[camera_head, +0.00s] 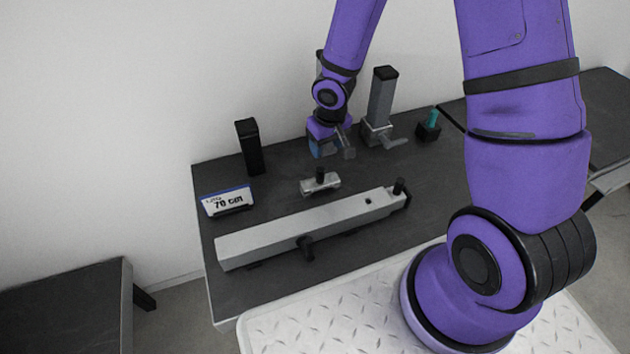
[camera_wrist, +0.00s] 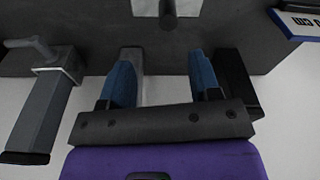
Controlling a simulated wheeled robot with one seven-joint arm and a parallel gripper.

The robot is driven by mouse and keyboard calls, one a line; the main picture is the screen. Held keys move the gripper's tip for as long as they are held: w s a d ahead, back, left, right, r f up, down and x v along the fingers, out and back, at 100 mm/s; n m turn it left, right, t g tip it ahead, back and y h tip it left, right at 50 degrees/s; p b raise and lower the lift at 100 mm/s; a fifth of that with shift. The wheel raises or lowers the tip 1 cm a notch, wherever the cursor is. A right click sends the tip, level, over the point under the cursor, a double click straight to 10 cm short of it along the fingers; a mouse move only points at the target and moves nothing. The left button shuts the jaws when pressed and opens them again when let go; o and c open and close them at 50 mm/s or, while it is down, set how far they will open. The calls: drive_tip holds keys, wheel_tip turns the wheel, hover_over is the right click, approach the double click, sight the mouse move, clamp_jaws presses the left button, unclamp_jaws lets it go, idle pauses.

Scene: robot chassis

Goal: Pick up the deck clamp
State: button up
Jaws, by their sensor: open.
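A small light-grey metal block with a black knob on top, which looks like the deck clamp (camera_head: 330,186), lies on the dark table. It also shows at the top edge of the wrist view (camera_wrist: 186,8), partly cut off, with its knob near the middle. My gripper (camera_head: 332,151) is above the table behind the clamp, apart from it. In the wrist view my gripper (camera_wrist: 161,75) has its two blue-padded fingers spread with nothing held between them. The clamp is beyond the fingertips, roughly in line with the gap.
A long grey beam (camera_head: 300,228) with black knobs lies in front of the clamp. A black post (camera_head: 249,148) and a sign (camera_head: 226,201) stand left. A grey post (camera_head: 381,98) with a lever and a black block with a teal peg (camera_head: 430,126) stand right.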

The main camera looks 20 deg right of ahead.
sight(320, 170)
drive_tip(key=shift+a+f, duration=0.3)
drive_tip(key=shift+f, duration=0.4)
drive_tip(key=shift+w+a+f, duration=0.1)
drive_tip(key=shift+w+f, duration=0.05)
drive_tip(key=shift+f, duration=1.2)
drive_tip(key=shift+w+f, duration=0.15)
drive_tip(key=shift+f, duration=1.15)
drive_tip(key=f, duration=0.3)
drive_tip(key=shift+a+f, duration=0.25)
drive_tip(key=shift+w+f, duration=0.2)
drive_tip(key=shift+f, duration=0.6)
drive_tip(key=shift+c, duration=0.5)
clamp_jaws()
